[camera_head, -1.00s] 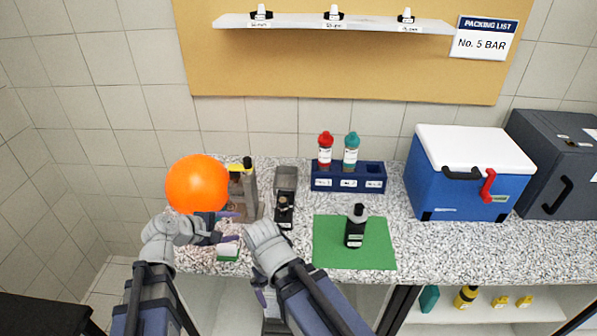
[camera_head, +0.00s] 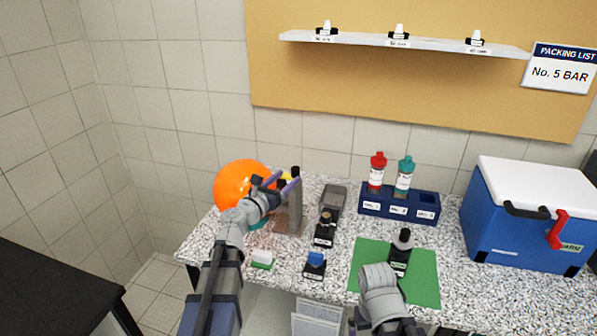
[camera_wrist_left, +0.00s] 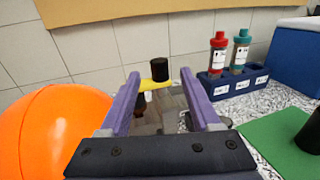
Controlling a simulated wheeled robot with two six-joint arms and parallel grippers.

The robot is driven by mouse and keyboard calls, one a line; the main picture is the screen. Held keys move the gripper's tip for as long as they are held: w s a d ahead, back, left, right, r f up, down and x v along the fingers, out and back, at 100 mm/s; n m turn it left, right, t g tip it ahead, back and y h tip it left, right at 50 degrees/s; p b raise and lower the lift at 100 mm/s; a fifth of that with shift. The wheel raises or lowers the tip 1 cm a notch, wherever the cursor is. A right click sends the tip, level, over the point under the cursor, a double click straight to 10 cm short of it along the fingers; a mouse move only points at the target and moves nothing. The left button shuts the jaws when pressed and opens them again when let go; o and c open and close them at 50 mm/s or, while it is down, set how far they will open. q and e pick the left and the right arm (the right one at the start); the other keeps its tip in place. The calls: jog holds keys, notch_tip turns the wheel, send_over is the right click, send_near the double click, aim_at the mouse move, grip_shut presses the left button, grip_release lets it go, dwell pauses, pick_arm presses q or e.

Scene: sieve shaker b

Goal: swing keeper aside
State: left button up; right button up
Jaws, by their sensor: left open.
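A yellow bar (camera_head: 286,176), which looks like the keeper, lies at the top of a grey upright stand (camera_head: 295,212) beside a black knob (camera_head: 295,170). In the left wrist view the yellow bar (camera_wrist_left: 154,84) and black knob (camera_wrist_left: 159,74) show just beyond and between the fingertips. My left gripper (camera_head: 279,183) is open, its purple fingers pointing at the stand top; any contact cannot be told. In the head view the gripper partly hides the bar. My right arm is at the lower middle; its jaws are mostly out of sight.
A large orange ball (camera_head: 240,185) is close left of the left gripper. A grey-and-black device (camera_head: 328,215) and a blue-topped block (camera_head: 315,264) stand to the right. A blue rack (camera_head: 372,206) holds red- and teal-capped bottles. A dark bottle (camera_head: 401,250) stands on a green mat (camera_head: 425,275).

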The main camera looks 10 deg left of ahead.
aim_at(293, 172)
pick_arm(q)
jog(key=x, duration=0.6)
jog(key=shift+w, duration=0.1)
grip_shut()
dwell(0.3)
